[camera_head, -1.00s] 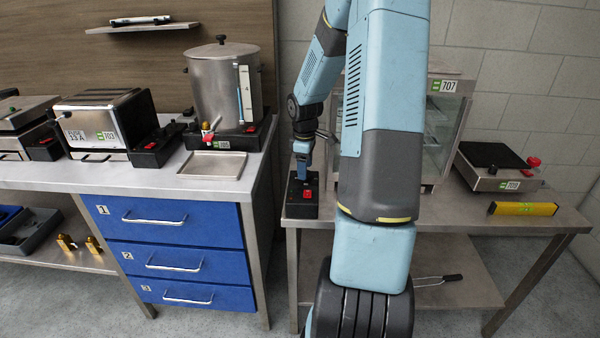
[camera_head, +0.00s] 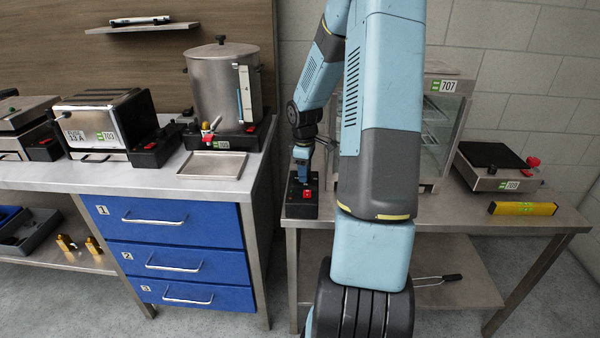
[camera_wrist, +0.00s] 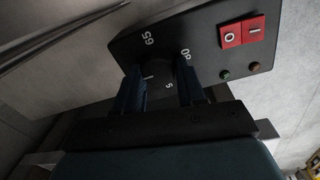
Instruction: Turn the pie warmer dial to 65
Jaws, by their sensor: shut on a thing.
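The pie warmer (camera_head: 443,115) is a glass-sided metal cabinet tagged 707, partly hidden behind my arm. A black control box (camera_head: 302,210) stands at the left end of its bench; it also fills the top of the wrist view (camera_wrist: 205,48). My gripper (camera_head: 301,177) points down at this box. In the wrist view my gripper (camera_wrist: 160,90) is shut on the dark dial (camera_wrist: 160,75), one finger on each side. The mark 65 shows above the left finger and another number above the right one. The dial's pointer is too dark to read.
A red rocker switch (camera_wrist: 243,32) and two small lamps are on the box beside the dial. An urn (camera_head: 222,85) and a toaster (camera_head: 100,120) stand on the left counter. A scale-like appliance (camera_head: 493,165) and a yellow level (camera_head: 523,208) are at right.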

